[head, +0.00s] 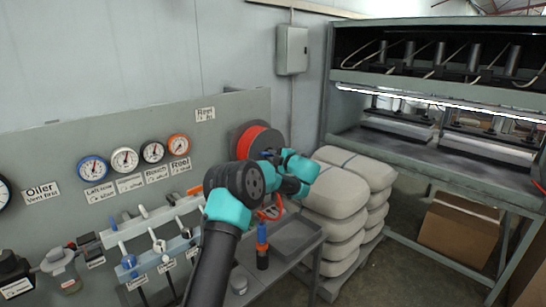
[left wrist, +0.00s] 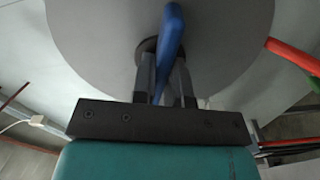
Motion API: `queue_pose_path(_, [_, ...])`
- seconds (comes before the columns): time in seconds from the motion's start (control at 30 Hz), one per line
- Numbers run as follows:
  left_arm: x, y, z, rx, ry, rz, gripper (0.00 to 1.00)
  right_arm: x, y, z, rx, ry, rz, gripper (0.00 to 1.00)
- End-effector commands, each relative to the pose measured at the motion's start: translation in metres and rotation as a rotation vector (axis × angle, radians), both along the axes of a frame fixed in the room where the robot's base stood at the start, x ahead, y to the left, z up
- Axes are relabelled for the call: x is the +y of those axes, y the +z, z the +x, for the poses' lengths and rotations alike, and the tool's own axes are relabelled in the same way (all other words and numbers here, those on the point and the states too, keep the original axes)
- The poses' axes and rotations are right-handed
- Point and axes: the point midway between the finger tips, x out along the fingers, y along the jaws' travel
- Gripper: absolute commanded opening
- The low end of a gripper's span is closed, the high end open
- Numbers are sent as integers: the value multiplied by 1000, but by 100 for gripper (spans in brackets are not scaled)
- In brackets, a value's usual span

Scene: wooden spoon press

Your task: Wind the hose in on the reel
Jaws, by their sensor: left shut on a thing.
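The reel (head: 232,139) is a dark drum with red hose (head: 258,140) wound on it, mounted on the grey panel. My left arm stands in front of its lower part. In the left wrist view, my left gripper (left wrist: 164,72) is shut on a blue handle (left wrist: 171,38) in front of the reel's round grey face (left wrist: 225,35). A red length (left wrist: 291,58) shows at the right of that view. In the head view my wrist hides most of the grip. An orange-red loop of hose (head: 272,212) hangs below my wrist. My right gripper is not in view.
Gauges (head: 125,160) and levers line the panel at left. Stacked pale sacks (head: 338,190) stand close right of my arm. A cardboard box (head: 459,232) sits beneath the rack.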

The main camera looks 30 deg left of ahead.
Motion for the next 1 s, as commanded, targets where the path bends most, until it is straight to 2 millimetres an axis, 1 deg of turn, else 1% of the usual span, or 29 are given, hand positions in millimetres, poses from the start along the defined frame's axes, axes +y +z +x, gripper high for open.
queue_pose_path(0.23, [0, 0, 0, 80, 0, 19, 0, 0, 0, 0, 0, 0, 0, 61])
queue_pose_path(0.63, [0, 0, 0, 90, 0, 21, 0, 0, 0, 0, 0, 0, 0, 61])
queue_pose_path(0.67, [0, 0, 0, 90, 0, 21, 15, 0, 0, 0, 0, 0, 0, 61])
queue_pose_path(0.7, [0, 0, 0, 90, 0, 21, 19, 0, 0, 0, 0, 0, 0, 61])
queue_pose_path(0.9, [0, 0, 0, 90, 0, 21, 38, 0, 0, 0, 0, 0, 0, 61])
queue_pose_path(0.93, [0, 0, 0, 90, 0, 21, 39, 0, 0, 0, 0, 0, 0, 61])
queue_pose_path(1.0, [0, 0, 0, 90, 0, 21, 39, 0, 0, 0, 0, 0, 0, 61])
